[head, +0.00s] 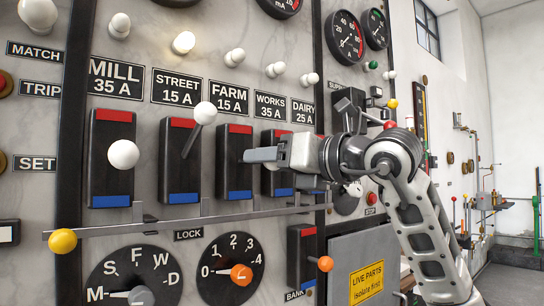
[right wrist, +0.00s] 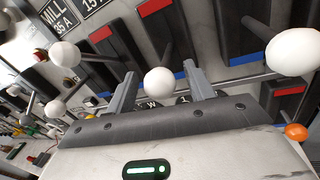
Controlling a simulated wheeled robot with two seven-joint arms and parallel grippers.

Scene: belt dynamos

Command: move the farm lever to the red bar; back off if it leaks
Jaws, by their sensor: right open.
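The farm switch (head: 233,170) is a black plate under the FARM 15 A label, with a red bar (head: 240,129) at its top and a blue bar (head: 239,195) at its bottom. My right gripper (head: 262,155) is in front of its right edge and hides part of the works switch (head: 277,185). I cannot see the farm lever's knob in the head view. In the right wrist view, a white knob (right wrist: 159,82) sits between the two open fingers; I cannot tell for sure that it is the farm one. My left gripper is out of view.
A metal rail (head: 170,225) with a yellow knob (head: 63,240) runs below the switches. An orange bank knob (head: 325,264) juts out at lower right.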

